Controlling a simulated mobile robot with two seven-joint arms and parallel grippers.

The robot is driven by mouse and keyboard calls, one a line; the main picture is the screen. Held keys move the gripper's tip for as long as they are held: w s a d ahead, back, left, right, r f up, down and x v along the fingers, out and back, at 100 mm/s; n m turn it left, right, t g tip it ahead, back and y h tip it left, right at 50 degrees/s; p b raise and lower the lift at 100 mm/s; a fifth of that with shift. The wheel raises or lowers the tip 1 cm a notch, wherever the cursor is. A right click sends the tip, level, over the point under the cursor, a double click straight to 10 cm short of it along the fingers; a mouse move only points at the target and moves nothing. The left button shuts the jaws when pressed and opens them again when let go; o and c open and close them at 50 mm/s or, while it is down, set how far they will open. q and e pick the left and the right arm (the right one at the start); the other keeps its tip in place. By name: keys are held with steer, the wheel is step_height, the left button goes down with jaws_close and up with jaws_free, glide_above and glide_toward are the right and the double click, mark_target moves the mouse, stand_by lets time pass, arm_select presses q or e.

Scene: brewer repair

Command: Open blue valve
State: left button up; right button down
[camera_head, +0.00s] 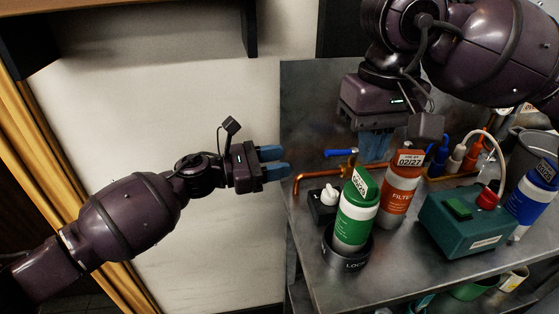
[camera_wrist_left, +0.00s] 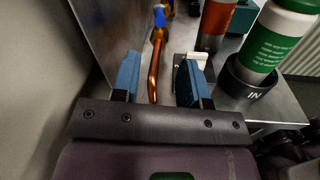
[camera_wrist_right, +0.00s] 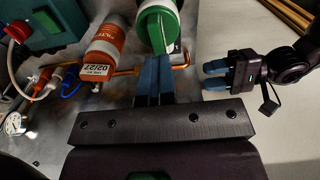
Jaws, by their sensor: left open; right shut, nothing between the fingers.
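The blue valve handle (camera_head: 340,153) sits on a copper pipe (camera_head: 316,176) at the left end of the metal bench. It also shows at the top of the left wrist view (camera_wrist_left: 159,17). My left gripper (camera_head: 286,162) is open and empty, left of the pipe's bent end and apart from the handle. In the left wrist view the pipe (camera_wrist_left: 155,62) appears between its fingers, beyond the tips. My right gripper (camera_head: 374,147) is shut and empty, pointing down behind the orange filter bottle, right of the valve handle. Its fingers (camera_wrist_right: 154,80) partly hide the pipe in the right wrist view.
A green-white bottle (camera_head: 356,212) stands in a dark round holder at the bench's front left. The orange filter bottle (camera_head: 400,192), a green box (camera_head: 467,222) with a red knob, and a blue bottle (camera_head: 533,196) stand further right.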

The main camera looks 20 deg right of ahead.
arm_select(q)
steer(key=n+t+y, duration=0.6)
steer(key=n+t, duration=0.6)
steer(key=n, duration=1.8)
glide_toward(334, 154)
steer(key=shift+x, duration=5.5)
jaws_close()
